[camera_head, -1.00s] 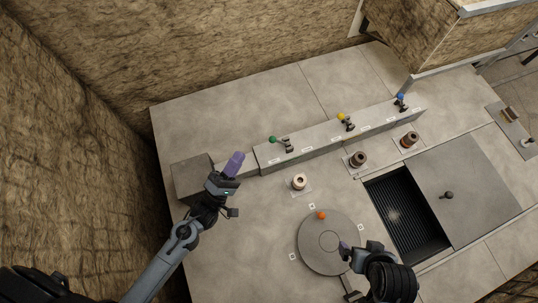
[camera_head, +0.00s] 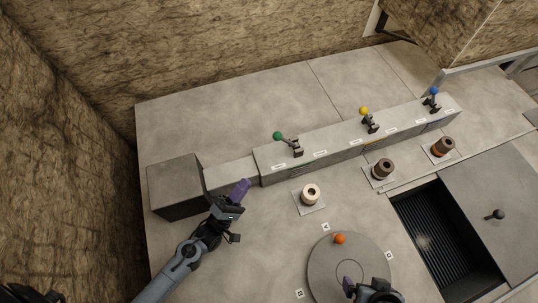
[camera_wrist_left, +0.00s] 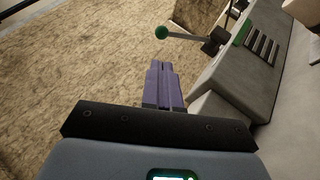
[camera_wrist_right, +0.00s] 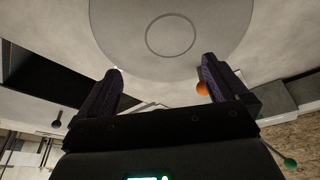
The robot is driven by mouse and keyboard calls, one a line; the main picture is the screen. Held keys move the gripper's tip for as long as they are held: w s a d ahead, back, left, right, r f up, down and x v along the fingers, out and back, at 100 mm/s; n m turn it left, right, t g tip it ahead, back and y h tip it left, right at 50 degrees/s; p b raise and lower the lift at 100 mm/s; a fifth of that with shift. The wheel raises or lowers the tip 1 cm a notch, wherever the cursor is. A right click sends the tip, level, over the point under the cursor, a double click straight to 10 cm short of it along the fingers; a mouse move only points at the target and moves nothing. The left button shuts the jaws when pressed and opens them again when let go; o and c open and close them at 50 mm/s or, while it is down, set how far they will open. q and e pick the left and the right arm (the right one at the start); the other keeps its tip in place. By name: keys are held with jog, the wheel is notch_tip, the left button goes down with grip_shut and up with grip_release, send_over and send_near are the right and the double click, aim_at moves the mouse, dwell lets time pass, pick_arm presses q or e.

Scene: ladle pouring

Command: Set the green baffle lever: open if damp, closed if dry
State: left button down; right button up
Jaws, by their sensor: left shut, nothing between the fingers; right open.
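The green baffle lever (camera_head: 278,136) has a round green knob on a thin rod. It leans left from its pivot on the long grey lever box; in the left wrist view its knob (camera_wrist_left: 161,32) shows beyond the fingertips. My left gripper (camera_head: 240,188) has purple fingers pressed together, empty, in front of the box and below the green lever, not touching it. It also shows in the left wrist view (camera_wrist_left: 164,88). My right gripper (camera_wrist_right: 160,88) is open and empty above the round disc (camera_head: 322,262). Nothing in view clearly shows damp or dry.
A yellow lever (camera_head: 364,111) and a blue lever (camera_head: 434,91) stand farther right on the box. Several ring-shaped pieces stand in front, one pale (camera_head: 310,192). An orange knob (camera_head: 340,239) sits on the disc. A dark grated opening (camera_head: 437,240) lies at right. A grey block (camera_head: 176,188) stands left.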

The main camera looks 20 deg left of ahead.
pick_arm(q)
jog(key=shift+f, duration=0.35)
pick_arm(e)
jog(key=shift+f, duration=0.4)
pick_arm(q)
jog(key=shift+w, duration=0.1)
jog(key=b, duration=0.4)
send_near(287, 141)
jog(key=r, duration=0.2)
jog(key=w+a+r, duration=0.1)
jog(key=r, duration=0.1)
jog(key=w+r, duration=0.1)
jog(key=shift+w+a+r, duration=0.2)
jog(key=shift+w+r, duration=0.05)
jog(key=shift+r, duration=0.15)
pick_arm(e)
notch_tip(287, 141, down, 3)
jog(key=shift+f, duration=0.1)
pick_arm(q)
jog(key=shift+w+d+r, duration=0.1)
jog(key=shift+w+r, duration=0.1)
jog(key=shift+w, duration=0.05)
jog(key=shift+p, duration=0.3)
